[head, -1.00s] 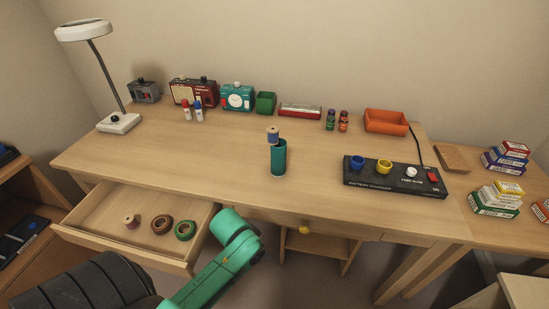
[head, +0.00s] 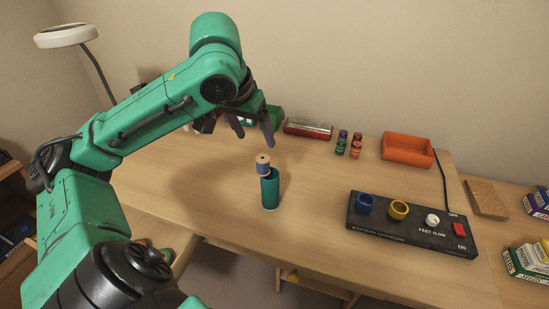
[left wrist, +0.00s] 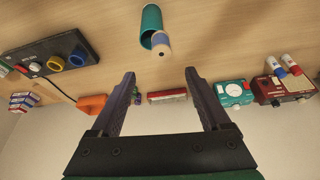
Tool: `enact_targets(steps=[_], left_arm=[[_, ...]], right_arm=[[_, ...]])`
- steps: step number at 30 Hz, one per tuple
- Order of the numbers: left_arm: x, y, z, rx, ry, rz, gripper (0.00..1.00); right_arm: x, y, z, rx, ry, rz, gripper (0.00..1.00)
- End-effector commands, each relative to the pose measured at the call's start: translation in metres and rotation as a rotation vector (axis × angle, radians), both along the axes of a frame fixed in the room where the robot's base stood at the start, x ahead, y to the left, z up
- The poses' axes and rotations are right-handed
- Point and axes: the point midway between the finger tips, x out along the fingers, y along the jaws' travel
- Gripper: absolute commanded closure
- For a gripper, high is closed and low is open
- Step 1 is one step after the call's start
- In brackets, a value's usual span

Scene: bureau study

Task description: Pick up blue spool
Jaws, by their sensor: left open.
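The blue spool (head: 263,166) has a pale wooden end and sits at the mouth of a teal cylinder (head: 270,190) standing upright on the desk. In the left wrist view the spool (left wrist: 160,44) shows beside the rim of the teal cylinder (left wrist: 151,22), beyond the open fingers and apart from them. My left gripper (head: 254,134) is open and empty, just above and slightly left of the spool in the head view. It also shows in the left wrist view (left wrist: 160,75), with a wide gap between its fingers. My right gripper is not in view.
A black battery charger (head: 411,228) lies to the right on the desk (head: 320,200). An orange bin (head: 408,150), small red and green bottles (head: 349,144) and a red-and-silver box (head: 308,129) stand at the back. My left arm hides the left back. The open drawer is mostly covered.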

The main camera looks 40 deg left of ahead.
Motion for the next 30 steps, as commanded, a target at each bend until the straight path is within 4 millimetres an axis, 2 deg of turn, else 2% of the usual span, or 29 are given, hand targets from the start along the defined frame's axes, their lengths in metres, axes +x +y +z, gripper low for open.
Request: enact_targets(steps=[1,3,7,11,16,20,25,26,30], left_arm=[[0.004,0.0,-0.018,-0.003,0.008,0.0,0.2],[0.011,0.002,-0.036,-0.002,0.007,0.0,0.2],[0.022,0.005,-0.06,-0.002,0.005,0.0,0.2],[0.029,0.006,-0.074,-0.001,0.004,-0.001,0.2],[0.041,0.009,-0.102,-0.002,0.005,-0.001,0.2],[0.047,0.01,-0.117,-0.001,0.002,-0.002,0.2],[0.047,0.01,-0.118,0.0,0.001,-0.003,0.2],[0.047,0.01,-0.118,0.0,0.001,-0.003,0.24],[0.047,0.01,-0.118,0.0,0.001,-0.003,0.77]], right_arm=[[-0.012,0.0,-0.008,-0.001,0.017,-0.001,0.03],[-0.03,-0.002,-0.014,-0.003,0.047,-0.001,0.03],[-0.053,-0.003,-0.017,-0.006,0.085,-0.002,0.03],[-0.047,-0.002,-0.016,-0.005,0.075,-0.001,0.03],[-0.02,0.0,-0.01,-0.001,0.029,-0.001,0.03],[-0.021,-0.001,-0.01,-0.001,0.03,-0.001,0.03],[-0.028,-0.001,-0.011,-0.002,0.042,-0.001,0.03],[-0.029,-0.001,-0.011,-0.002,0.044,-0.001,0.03],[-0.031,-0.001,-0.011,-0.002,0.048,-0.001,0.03]])
